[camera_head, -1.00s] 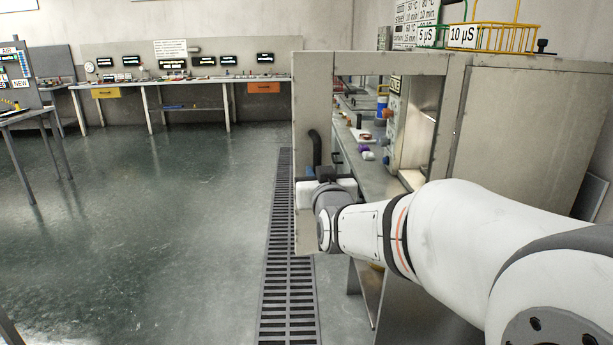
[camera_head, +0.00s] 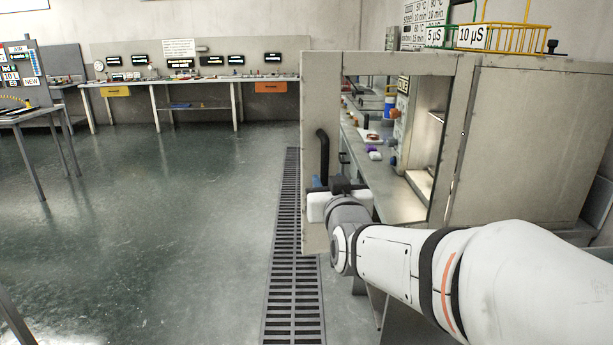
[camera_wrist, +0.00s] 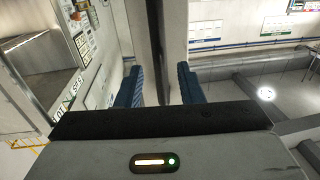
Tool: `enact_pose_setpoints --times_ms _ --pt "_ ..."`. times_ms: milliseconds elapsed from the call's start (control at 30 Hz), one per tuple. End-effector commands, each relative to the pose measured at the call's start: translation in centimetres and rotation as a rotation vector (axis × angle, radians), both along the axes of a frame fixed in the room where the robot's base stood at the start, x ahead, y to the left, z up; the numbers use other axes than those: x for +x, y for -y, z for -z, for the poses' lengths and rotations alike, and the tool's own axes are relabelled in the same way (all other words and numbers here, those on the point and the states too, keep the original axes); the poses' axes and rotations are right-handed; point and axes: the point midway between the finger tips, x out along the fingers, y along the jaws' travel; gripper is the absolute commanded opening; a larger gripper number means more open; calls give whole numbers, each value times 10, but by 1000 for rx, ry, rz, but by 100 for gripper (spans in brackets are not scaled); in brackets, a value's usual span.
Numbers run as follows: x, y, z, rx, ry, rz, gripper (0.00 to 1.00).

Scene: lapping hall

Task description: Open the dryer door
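The dryer (camera_head: 540,140) is the beige cabinet on the right in the head view. Its door (camera_head: 315,90), a beige frame with a see-through window, stands swung open and extends left from the cabinet. A black curved handle (camera_head: 322,150) sits on the door's left strip.
A yellow wire basket (camera_head: 505,37) stands on the dryer. A bench with small items shows through the door window. A floor grate (camera_head: 290,260) runs beside the door. The floor to the left is clear, up to a table (camera_head: 30,115) and a back workbench (camera_head: 200,80).

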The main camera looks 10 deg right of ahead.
Motion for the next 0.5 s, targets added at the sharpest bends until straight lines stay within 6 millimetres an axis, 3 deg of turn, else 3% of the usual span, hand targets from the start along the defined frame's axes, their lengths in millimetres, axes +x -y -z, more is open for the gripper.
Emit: enact_pose_setpoints --times_ms 200,500 --pt "-25 0 -1 -1 2 0 34" --pt "-31 0 0 0 0 1 34"
